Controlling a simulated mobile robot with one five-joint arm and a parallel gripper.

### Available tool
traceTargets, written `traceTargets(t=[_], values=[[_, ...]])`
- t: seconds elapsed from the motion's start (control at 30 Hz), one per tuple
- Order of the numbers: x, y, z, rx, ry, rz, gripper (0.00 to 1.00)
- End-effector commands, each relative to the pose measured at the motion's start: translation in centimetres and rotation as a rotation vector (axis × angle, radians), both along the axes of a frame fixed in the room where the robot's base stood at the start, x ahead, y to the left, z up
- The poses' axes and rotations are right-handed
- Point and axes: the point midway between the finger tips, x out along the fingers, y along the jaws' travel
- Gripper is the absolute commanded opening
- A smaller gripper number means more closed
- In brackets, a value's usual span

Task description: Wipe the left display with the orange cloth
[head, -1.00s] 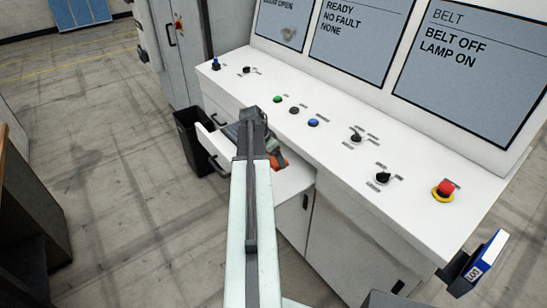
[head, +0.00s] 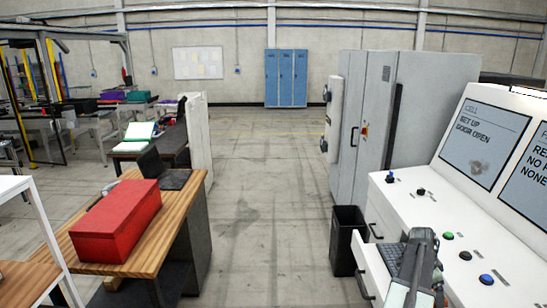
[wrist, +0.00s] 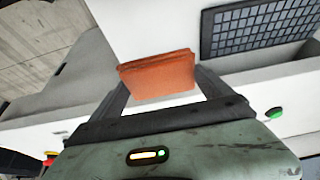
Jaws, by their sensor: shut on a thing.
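The left display (head: 484,137) is a grey screen with dark text at the right of the head view. A grey smudge (head: 478,167) marks its lower part. My gripper (wrist: 160,88) is shut on the folded orange cloth (wrist: 157,75), which sits between its two fingers in the wrist view. In the head view my gripper is at the lower right, in front of the console and below the left display, apart from it. The cloth is hidden there.
The white console (head: 448,222) has several buttons and knobs below the displays. A black bin (head: 345,240) stands beside the console. A red box (head: 117,220) sits on a wooden bench at left. The aisle between is clear.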

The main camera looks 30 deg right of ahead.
Motion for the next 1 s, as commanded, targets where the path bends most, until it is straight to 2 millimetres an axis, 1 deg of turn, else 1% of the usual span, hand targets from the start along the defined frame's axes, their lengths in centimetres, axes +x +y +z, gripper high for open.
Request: traceTargets(t=[0.03, 0.1, 0.13, 0.17, 0.2, 0.4, 0.7, 0.77, 0.83, 1.0], values=[[0.0, 0.0, 1.4, 0.000, 0.000, 0.000, 0.58], [0.0, 0.0, 2.3, 0.000, 0.000, 0.000, 0.58], [0.0, 0.0, 2.1, 0.000, 0.000, 0.000, 0.58], [0.0, 0.0, 0.5, 0.000, 0.000, 0.000, 0.58], [0.0, 0.0, -0.3, 0.000, 0.000, 0.000, 0.58], [0.0, 0.0, -3.3, 0.000, 0.000, -0.001, 0.58], [-0.1, 0.0, -9.5, 0.000, 0.000, -0.001, 0.58], [-0.1, 0.0, -10.3, 0.000, 0.000, -0.001, 0.58], [-0.1, 0.0, -10.4, 0.000, 0.000, -0.001, 0.58], [-0.1, 0.0, -9.5, 0.000, 0.000, -0.001, 0.58]])
